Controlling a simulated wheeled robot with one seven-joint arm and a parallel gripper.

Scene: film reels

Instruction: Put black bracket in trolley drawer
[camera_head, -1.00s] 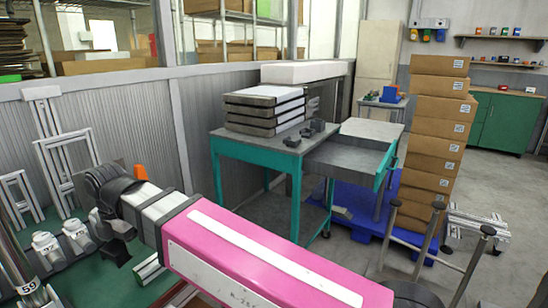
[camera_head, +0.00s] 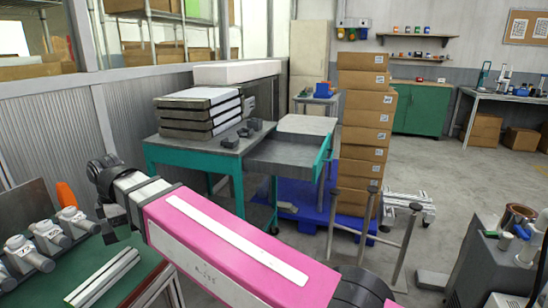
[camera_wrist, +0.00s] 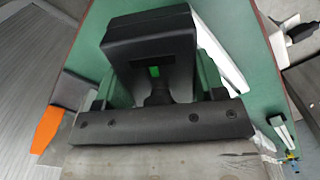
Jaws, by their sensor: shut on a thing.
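My gripper (camera_wrist: 161,88) is shut on a black bracket (camera_wrist: 150,38), a dark block with rounded corners between the fingers in the wrist view. In the head view my gripper (camera_head: 112,218) hangs at the lower left, near the green table; the held bracket is hard to tell from the dark fingers there. The teal trolley (camera_head: 178,153) stands beyond my arm. Its grey drawer (camera_head: 285,158) is pulled out at the right side, with a teal front (camera_head: 324,155), and the visible part of its inside looks empty.
The green table (camera_head: 128,262) below my gripper holds metal fittings (camera_head: 47,236) and pale rails (camera_head: 104,277). Stacked grey trays (camera_head: 200,112) and small black parts (camera_head: 250,128) lie on the trolley top. Stacked cartons (camera_head: 365,120) and a metal-legged stand (camera_head: 372,230) are right of the drawer.

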